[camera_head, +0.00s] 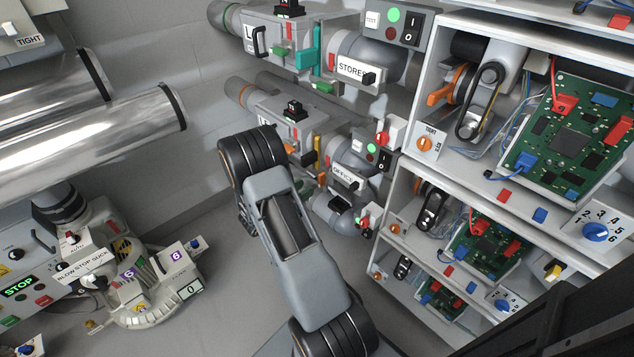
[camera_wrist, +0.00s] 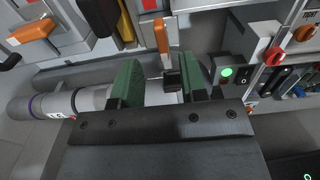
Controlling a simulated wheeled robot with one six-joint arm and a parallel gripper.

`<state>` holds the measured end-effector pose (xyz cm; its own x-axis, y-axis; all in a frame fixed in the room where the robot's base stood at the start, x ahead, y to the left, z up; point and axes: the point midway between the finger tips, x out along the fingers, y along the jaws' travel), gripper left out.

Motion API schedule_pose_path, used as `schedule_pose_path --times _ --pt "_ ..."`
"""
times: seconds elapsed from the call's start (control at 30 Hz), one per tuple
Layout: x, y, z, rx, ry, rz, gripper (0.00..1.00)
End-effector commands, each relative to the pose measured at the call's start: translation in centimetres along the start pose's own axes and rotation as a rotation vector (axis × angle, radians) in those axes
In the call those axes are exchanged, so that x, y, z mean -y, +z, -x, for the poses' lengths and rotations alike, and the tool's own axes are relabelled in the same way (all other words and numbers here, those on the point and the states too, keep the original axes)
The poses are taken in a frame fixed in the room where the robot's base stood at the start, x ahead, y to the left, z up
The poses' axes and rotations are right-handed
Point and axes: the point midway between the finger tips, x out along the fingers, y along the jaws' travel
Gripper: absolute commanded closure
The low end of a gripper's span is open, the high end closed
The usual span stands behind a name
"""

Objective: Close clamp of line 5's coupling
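In the wrist view my gripper (camera_wrist: 162,82) is open, its two green-padded fingers apart. An orange lever (camera_wrist: 162,38) stands upright in the gap beyond the fingertips, with a dark block (camera_wrist: 172,80) at its foot. I see no contact with either pad. A grey pipe (camera_wrist: 85,101) with a purple ring comes in from the left behind the left finger; its label (camera_wrist: 57,115) is only partly readable, perhaps L5. The coupling body is mostly hidden by the fingers. In the head view my arm hides my gripper and this spot.
Another orange lever (camera_wrist: 35,30) on a white block is at the upper left of the wrist view. Shelves with circuit boards (camera_head: 570,135) stand on the right.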

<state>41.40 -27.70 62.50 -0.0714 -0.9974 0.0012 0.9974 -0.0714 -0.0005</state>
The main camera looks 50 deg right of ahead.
Motion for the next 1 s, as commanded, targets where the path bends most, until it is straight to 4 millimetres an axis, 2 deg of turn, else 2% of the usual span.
schedule_pose_path --times 0.03,0.2,0.4,0.87,1.0 --pt "0.1 -0.1 -1.1 0.0 -0.005 -0.001 0.61" --pt "0.1 -0.1 -3.7 0.0 -0.004 -0.001 0.61" --pt "0.0 -0.1 -5.7 -0.001 -0.001 -0.001 0.61" --pt "0.0 0.0 -6.4 -0.001 0.0 0.0 0.61" --pt "0.0 0.0 -6.4 -0.001 0.0 0.0 0.74"
